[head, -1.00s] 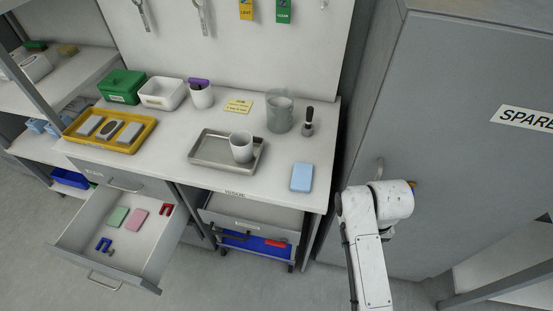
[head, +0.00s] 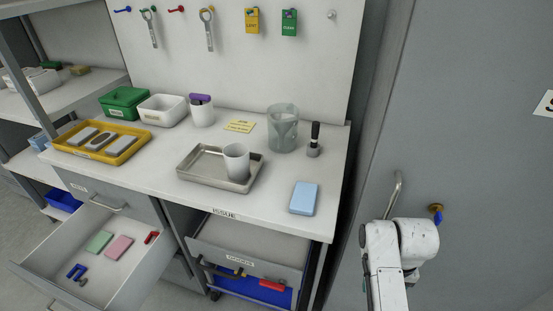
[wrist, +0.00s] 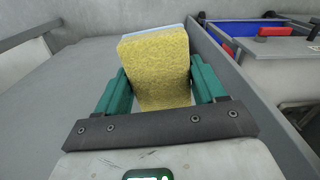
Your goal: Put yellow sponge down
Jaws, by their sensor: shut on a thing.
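In the wrist view the yellow sponge (wrist: 158,70) stands between the two green fingers of my gripper (wrist: 160,88), which is shut on it. The sponge is thick and rough, with a pale blue-white layer along its far edge. Grey surfaces lie behind it; I cannot tell whether it touches any of them. In the head view the sponge and my gripper's fingers do not show; only my white arm is in view at the lower right.
The workbench (head: 150,180) holds a metal tray (head: 190,180) with a white cup (head: 236,160), a blue block (head: 303,198), a glass jug (head: 283,130) and a yellow tray (head: 70,150). An open drawer (head: 40,262) juts out at lower left. A grey cabinet (head: 460,160) stands at right.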

